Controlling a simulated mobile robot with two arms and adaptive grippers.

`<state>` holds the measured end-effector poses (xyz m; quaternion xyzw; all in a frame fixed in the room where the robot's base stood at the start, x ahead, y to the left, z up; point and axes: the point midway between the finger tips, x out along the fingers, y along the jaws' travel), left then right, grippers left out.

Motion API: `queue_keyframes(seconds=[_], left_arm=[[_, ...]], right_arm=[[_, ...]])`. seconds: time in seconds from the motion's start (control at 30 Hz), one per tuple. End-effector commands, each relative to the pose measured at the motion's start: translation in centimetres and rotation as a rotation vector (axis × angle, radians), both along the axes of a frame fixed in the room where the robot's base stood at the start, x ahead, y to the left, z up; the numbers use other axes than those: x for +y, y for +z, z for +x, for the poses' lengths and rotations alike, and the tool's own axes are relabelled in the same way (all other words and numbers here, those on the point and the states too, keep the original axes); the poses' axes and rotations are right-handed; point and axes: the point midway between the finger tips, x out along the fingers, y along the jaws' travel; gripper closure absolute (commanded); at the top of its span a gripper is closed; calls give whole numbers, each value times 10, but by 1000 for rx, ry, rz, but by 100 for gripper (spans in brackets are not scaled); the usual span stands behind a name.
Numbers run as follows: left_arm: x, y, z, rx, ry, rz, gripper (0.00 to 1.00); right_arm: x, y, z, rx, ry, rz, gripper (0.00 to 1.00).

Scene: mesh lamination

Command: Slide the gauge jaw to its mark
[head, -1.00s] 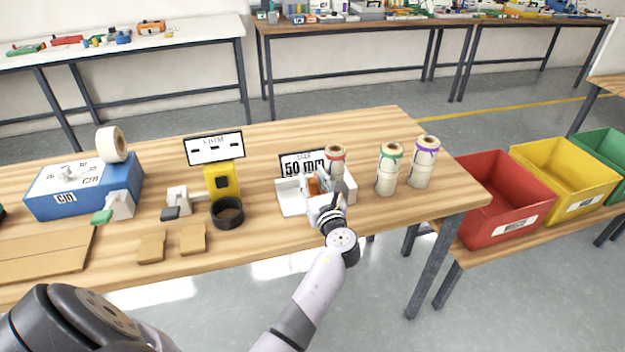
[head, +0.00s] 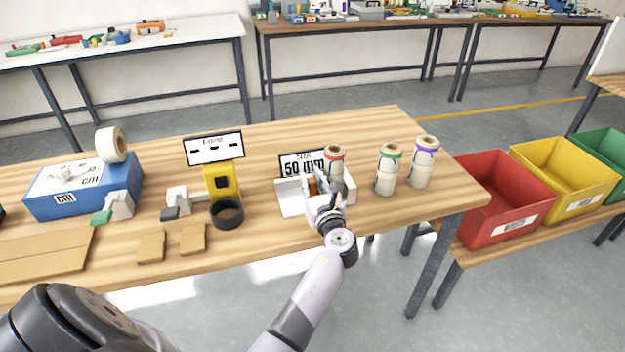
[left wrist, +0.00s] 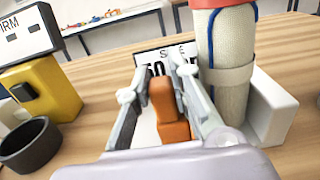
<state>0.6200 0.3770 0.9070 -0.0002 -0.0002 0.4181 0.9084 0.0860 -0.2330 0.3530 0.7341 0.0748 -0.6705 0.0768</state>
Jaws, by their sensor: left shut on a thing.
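The gauge is a white tray-like base (head: 291,199) near the table's front edge, with a "50 mm" sign (head: 294,165) behind it. Its orange jaw grip (head: 313,186) also shows in the left wrist view (left wrist: 168,108). My left gripper (head: 316,190) is shut on this orange grip, one finger on each side. A bandage-like roll with a red band (head: 335,163) stands upright in the gauge, right of the grip, beside the white end wall (left wrist: 272,108). The gripper hides part of the gauge, and I cannot see the jaw's mark. My right gripper is not in view.
Rolls with green (head: 388,170) and purple (head: 424,163) bands stand to the right. A yellow device (head: 222,181) with a sign and a black ring (head: 227,213) are to the left. A blue box (head: 84,190) and cardboard pieces (head: 192,239) lie further left.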

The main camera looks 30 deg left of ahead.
Motion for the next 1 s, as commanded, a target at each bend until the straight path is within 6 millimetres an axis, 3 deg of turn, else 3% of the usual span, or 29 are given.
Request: queue_keyframes(seconds=[0.27,0.67,0.7,1.0], left_arm=[[32,4,-37,7,5,6,100],[40,0,-45,4,8,3,100],[40,-1,-45,5,9,4,78],[39,0,-45,2,5,2,60]], right_arm=[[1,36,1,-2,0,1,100],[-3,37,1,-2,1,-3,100],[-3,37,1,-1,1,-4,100],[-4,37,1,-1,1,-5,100]])
